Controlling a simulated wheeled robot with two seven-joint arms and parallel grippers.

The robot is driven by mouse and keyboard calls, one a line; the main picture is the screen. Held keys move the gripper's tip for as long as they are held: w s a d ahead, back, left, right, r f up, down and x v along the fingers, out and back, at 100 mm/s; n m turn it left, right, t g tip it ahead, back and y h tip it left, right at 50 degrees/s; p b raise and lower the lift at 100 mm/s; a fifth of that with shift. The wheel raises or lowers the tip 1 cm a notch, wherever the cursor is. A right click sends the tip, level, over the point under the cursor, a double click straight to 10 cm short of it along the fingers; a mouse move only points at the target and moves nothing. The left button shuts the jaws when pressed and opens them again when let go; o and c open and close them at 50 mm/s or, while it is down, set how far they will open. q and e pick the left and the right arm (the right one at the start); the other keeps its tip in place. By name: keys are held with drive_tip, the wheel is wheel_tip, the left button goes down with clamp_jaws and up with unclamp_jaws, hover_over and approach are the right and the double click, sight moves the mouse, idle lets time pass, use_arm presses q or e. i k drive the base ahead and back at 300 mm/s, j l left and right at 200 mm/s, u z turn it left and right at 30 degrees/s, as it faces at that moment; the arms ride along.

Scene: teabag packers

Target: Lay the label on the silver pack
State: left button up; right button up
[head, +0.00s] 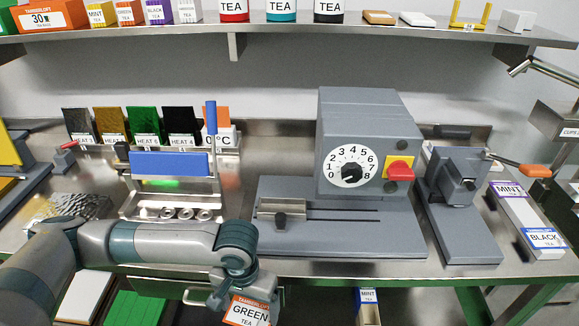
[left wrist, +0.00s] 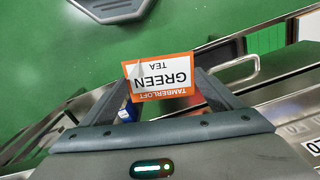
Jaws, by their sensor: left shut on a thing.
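A white label with an orange border, reading "GREEN TEA" (head: 248,311), is held in my left gripper (head: 245,293) in front of the table's front edge. In the left wrist view the label (left wrist: 160,77) sits between the two fingertips (left wrist: 163,82), upside down, with one corner looking curled. A crumpled, shiny silver pack (head: 85,206) lies on the table at the left, partly hidden behind my left arm; no label shows on its visible part. A silver sheet (head: 77,122) also stands at the back left behind a "HEAT 1" tag. My right gripper is not in view.
A blue-barred sealer (head: 168,164) stands right of the silver pack, with a grey dial machine (head: 368,150) at the centre. A grey press (head: 460,205) and label trays (head: 518,215) are at the right. An open drawer (head: 160,287) is below the front edge.

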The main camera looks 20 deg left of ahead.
sight(67, 211)
drive_tip(key=k+j, duration=0.1)
drive_tip(key=j, duration=0.35)
drive_tip(key=k+j, duration=0.1)
drive_tip(key=j, duration=0.35)
drive_tip(key=k+j, duration=0.1)
drive_tip(key=j, duration=0.4)
drive_tip(key=k+j, duration=0.1)
drive_tip(key=j, duration=0.35)
drive_tip(key=k+j, duration=0.1)
drive_tip(key=j, duration=0.35)
drive_tip(key=k+j, duration=0.1)
drive_tip(key=j, duration=0.35)
drive_tip(key=k+j, duration=0.1)
drive_tip(key=j, duration=0.35)
drive_tip(key=k+j, duration=0.1)
drive_tip(key=j, duration=0.4)
drive_tip(key=z, duration=0.05)
